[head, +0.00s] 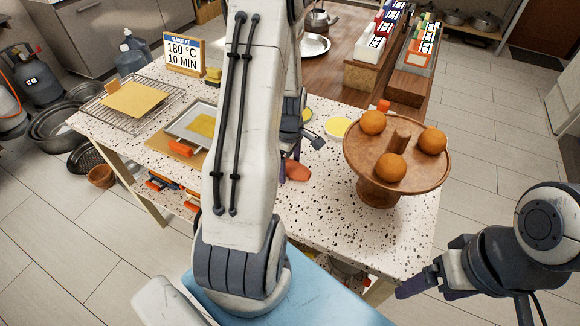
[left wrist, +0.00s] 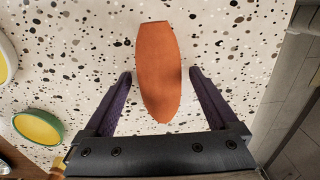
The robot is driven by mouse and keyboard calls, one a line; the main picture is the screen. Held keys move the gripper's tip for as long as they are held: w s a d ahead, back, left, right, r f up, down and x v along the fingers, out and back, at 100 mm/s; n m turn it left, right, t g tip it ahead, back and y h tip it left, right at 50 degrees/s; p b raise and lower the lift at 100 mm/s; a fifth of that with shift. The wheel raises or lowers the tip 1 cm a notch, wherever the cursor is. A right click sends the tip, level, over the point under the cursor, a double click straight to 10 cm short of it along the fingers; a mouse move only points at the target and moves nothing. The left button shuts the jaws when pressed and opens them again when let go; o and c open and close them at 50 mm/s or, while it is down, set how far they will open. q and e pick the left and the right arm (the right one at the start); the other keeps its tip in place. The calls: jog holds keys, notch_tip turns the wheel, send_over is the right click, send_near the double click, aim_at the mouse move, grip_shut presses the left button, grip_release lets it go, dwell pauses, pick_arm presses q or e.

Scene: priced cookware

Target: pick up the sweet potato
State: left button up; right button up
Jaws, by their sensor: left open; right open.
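The sweet potato (left wrist: 158,62) is an orange-brown, elongated piece lying on the speckled white counter. In the left wrist view its lower part lies between the two purple fingers of my left gripper (left wrist: 159,76), with a gap on each side. In the head view the sweet potato (head: 297,171) shows just right of my left arm, which hides part of it. My left gripper (head: 301,152) is open over it, partly hidden by the arm. My right gripper (head: 412,284) is open and empty at the lower right, off the counter.
A wooden stand (head: 365,164) with several oranges stands right of the sweet potato. A green-rimmed yellow dish (left wrist: 38,127) is nearby. A metal tray (head: 190,122), a wire rack (head: 107,112) and a baking sign (head: 184,55) are at left. The front right counter is clear.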

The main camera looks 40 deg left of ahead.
pick_arm(q)
jog(key=shift+c, duration=0.3)
grip_shut()
jog(key=shift+r, duration=0.2)
